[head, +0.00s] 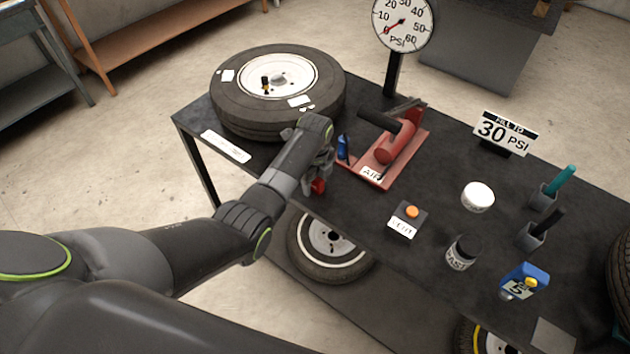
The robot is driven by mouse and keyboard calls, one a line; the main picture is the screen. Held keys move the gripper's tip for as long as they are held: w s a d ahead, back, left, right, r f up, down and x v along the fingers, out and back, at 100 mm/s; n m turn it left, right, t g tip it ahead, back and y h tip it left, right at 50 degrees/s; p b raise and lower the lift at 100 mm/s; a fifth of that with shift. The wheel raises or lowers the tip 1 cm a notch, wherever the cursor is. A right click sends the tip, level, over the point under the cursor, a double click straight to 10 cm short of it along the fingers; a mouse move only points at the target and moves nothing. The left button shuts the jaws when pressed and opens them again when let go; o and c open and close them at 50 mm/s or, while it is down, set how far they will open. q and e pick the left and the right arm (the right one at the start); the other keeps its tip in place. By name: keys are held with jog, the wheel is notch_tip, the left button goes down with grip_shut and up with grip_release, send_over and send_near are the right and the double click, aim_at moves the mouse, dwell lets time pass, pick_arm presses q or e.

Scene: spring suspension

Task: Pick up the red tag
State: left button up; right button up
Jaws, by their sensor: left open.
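A small red piece (318,186), which looks like the red tag, shows just below my left gripper (320,172) at the near edge of the black table. The gripper hides part of it, and I cannot tell whether the fingers touch it. My left gripper is open, pointing down close to the table edge, in front of the tire and left of the red pump. My right gripper is not in view.
The tire (225,105) lies flat at the table's back left. A red air pump (392,150) and blue piece (342,148) are right of my gripper. An orange-button box (407,220), white-lidded jar (478,196) and gauge (403,25) stand farther right. The black tabletop (350,205) is bare nearby.

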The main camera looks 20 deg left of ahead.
pick_arm(q)
grip_shut()
dwell(0.3)
